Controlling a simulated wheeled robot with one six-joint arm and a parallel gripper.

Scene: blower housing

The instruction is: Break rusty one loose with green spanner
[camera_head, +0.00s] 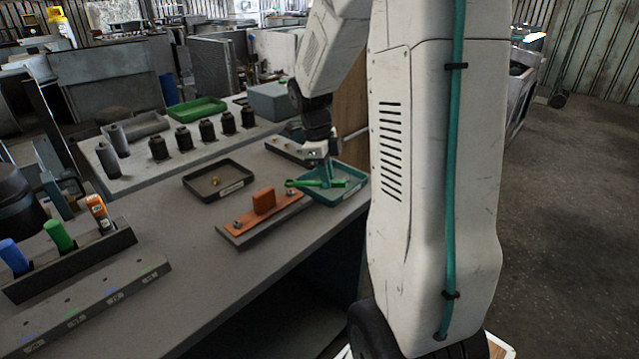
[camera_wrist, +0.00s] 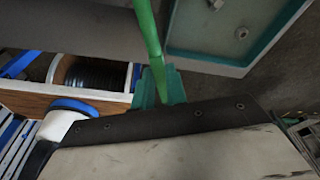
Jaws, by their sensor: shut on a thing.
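My gripper (camera_head: 323,170) is shut on the green spanner (camera_head: 303,184) and holds it above the near side of the teal tray (camera_head: 352,190). The spanner's left end points toward the right end of a rust-orange strip on a grey block (camera_head: 258,232). The strip carries an upright orange piece (camera_head: 263,200), a left bolt (camera_head: 237,223) and a right bolt (camera_head: 289,194). I cannot tell which bolt is rusty, or whether the spanner touches one. In the wrist view, the spanner shaft (camera_wrist: 147,30) runs up from between my teal fingertips (camera_wrist: 160,88).
A rack (camera_head: 75,262) with blue, green and orange handles stands at the left. Several black cylinders stand behind. Small metal pieces (camera_wrist: 240,33) lie in the teal tray.

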